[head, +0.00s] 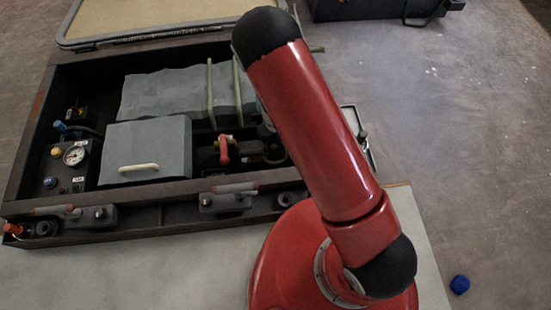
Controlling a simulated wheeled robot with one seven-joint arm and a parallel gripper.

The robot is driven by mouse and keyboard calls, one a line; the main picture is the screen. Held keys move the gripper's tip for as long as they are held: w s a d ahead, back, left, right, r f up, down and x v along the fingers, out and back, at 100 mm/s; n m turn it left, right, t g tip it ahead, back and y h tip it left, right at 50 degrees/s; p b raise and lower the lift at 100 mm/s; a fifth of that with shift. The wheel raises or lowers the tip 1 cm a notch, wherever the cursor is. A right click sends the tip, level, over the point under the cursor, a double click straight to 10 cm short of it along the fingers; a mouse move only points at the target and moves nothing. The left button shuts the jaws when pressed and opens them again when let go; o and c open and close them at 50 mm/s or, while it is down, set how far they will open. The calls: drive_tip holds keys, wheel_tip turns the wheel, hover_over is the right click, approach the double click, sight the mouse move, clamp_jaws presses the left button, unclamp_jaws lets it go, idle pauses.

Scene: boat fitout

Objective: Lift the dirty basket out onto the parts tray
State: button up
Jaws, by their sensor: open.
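I cannot pick out the dirty basket; my red arm covers the right part of the open dark compartment (180,197). I cannot tell for sure which thing is the parts tray. A thin pale-rimmed edge (372,157) shows just right of my arm, and most of it is hidden. My gripper is not in view; my arm's own links hide the area where it may be.
The compartment holds a grey box with a pale handle (138,168), a grey covered block (165,95), a red-handled valve (223,150) and a gauge panel (75,155). A tan panel (150,15) lies behind. A blue piece (460,284) lies on clear floor at right.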

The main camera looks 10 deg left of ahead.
sight(274, 146)
drive_tip(key=f, duration=0.1)
drive_tip(key=f+b, duration=0.1)
drive_tip(key=f, duration=0.2)
drive_tip(key=shift+s+a+f, duration=0.1)
drive_tip(key=shift+a+f, duration=0.15)
drive_tip(key=shift+f, duration=0.15)
clamp_jaws()
